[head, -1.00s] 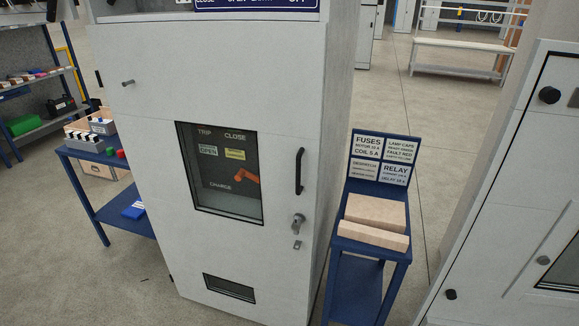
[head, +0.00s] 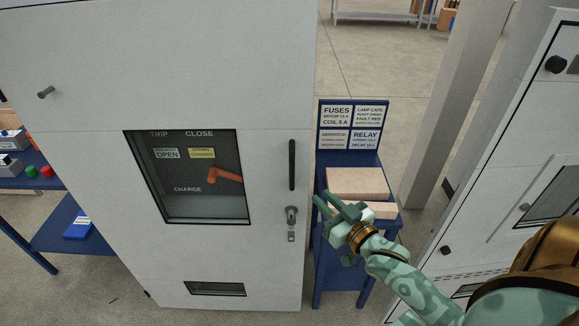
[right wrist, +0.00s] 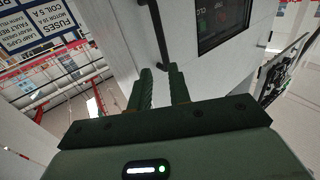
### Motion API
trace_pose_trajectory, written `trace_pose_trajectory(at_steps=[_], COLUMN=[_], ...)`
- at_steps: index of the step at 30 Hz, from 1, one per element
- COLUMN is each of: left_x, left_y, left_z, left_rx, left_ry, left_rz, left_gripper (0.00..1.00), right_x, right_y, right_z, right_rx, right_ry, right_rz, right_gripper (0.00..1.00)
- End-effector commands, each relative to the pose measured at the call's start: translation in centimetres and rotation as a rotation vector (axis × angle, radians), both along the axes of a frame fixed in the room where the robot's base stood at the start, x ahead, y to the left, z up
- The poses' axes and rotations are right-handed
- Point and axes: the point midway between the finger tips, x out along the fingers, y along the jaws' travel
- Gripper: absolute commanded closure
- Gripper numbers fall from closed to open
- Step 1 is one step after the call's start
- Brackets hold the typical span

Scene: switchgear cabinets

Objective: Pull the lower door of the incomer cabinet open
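The incomer cabinet's lower door (head: 80,215) is pale grey and sits flush with the cabinet, shut. It has a window (head: 190,178) and, to its right, a black vertical bar handle (head: 292,165). Below the handle is a metal lock (head: 291,214). My right gripper (head: 324,197) is open and empty, to the right of the handle and apart from it in the head view. In the right wrist view the handle (right wrist: 154,30) shows beyond the two spread fingers (right wrist: 160,85). My left gripper is not in view.
A blue stand (head: 348,158) with labels and tan boxes (head: 357,182) is right of the cabinet, behind my right gripper. Another grey cabinet (head: 500,130) stands at the far right. A blue bench (head: 75,245) is at the left. A pillar (head: 455,100) stands behind.

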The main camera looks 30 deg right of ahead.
Motion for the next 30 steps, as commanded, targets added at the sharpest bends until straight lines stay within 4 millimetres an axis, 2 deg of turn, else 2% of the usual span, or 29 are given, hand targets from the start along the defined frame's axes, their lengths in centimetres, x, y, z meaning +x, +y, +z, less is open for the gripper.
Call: trace_pose_trajectory(at_steps=[3, 6, 12, 15, 21, 29, 30], left_x=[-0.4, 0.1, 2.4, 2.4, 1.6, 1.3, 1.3], left_y=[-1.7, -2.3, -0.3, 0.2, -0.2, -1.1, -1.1], left_z=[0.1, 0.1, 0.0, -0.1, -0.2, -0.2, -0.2], left_rx=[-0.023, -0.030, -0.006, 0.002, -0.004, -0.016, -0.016], left_ry=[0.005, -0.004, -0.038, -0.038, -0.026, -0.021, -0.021], left_rz=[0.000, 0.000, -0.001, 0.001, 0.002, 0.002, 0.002], left_gripper=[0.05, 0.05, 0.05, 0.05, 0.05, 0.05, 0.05], right_x=[3.1, 5.7, 10.4, 12.0, 13.6, 13.7, 13.7], right_y=[0.1, 0.2, 0.4, 0.5, 0.6, 0.6, 0.6], right_z=[0.2, 0.2, 0.0, 0.0, 0.0, 0.0, 0.0], right_rx=[-0.001, -0.001, -0.002, -0.002, -0.002, -0.002, -0.002], right_ry=[-0.004, -0.004, 0.000, 0.000, 0.002, 0.002, 0.002], right_rz=[0.001, 0.001, -0.001, 0.000, 0.000, 0.000, 0.000], right_gripper=[0.81, 0.81, 0.81, 0.81, 0.81, 0.81, 0.86])
